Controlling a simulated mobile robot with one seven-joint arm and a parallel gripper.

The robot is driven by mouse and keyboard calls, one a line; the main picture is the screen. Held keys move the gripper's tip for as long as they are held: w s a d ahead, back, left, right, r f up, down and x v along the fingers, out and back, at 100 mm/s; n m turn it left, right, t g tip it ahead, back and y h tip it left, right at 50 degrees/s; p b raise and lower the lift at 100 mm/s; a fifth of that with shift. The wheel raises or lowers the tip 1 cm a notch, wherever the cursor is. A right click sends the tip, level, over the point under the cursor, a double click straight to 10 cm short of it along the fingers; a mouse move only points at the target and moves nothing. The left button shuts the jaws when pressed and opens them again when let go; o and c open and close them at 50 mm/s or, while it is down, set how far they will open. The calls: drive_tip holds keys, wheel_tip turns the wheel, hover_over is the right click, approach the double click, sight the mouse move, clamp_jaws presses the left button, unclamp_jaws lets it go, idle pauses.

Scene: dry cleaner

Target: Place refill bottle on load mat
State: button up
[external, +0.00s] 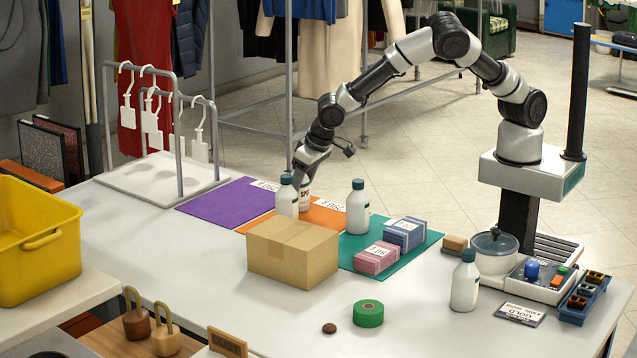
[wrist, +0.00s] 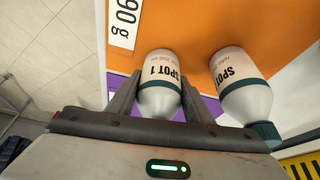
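My gripper (wrist: 160,85) has its two fingers against the sides of a white bottle labelled SPOT 1 (wrist: 159,68). In the external view this bottle (external: 306,196) is over the orange mat (external: 329,217), partly hidden by another bottle; I cannot tell whether its base touches the mat. That second white bottle, with a dark teal cap (external: 287,200), stands close beside it and also shows in the wrist view (wrist: 237,85). A similar bottle (external: 358,210) stands on the teal mat (external: 408,255). Another bottle (external: 465,284) stands at the table's right. A purple mat (external: 222,205) lies to the left.
A cardboard box (external: 292,252) stands in front of the orange mat. Pink (external: 376,258) and blue (external: 404,234) bundles lie on the teal mat. A hanger rack (external: 165,180) is at back left. A pot (external: 493,252) and tray are at right.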

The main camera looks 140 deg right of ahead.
drive_tip(key=o, duration=0.3)
drive_tip(key=shift+r, duration=0.2)
drive_tip(key=p+v, duration=0.1)
drive_tip(key=v, duration=1.1)
drive_tip(key=shift+s+a+p, duration=0.1)
drive_tip(key=shift+p, duration=0.2)
